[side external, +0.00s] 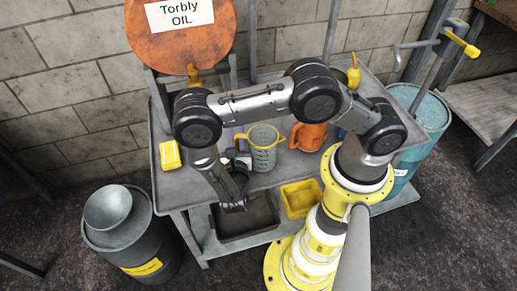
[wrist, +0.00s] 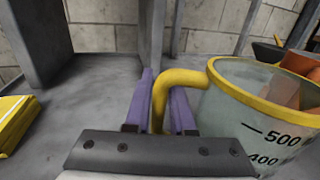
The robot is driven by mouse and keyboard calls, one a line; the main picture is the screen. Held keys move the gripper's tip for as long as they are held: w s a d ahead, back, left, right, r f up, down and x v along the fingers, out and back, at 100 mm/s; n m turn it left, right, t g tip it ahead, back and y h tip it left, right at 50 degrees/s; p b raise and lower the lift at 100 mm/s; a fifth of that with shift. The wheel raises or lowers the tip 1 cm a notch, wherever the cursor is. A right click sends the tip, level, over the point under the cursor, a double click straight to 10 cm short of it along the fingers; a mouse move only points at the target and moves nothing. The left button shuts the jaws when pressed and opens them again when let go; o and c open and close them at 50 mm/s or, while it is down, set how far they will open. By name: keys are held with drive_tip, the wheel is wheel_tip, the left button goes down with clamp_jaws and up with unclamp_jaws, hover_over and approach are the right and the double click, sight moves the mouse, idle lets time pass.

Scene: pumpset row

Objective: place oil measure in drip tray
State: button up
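The oil measure (side external: 262,150) is a clear jug with a yellow rim, yellow handle and dark scale marks. It stands upright on the grey bench top. It also fills the right of the wrist view (wrist: 262,115). My gripper (side external: 232,146) reaches in from the front at the jug's left. In the wrist view its two purple fingers (wrist: 164,105) straddle the yellow handle, one on each side; whether they press on it is unclear. A dark shallow tray (side external: 262,212), probably the drip tray, lies below at the bench's front and looks empty.
A yellow bin (side external: 300,198) sits right of the dark tray. An orange jug (side external: 307,136) stands right of the measure. A yellow block (side external: 170,155) lies at the bench's left edge. A round oil drum (side external: 180,40) stands behind. Bare bench top shows left of my gripper.

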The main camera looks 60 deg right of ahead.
clamp_jaws()
idle(1.2)
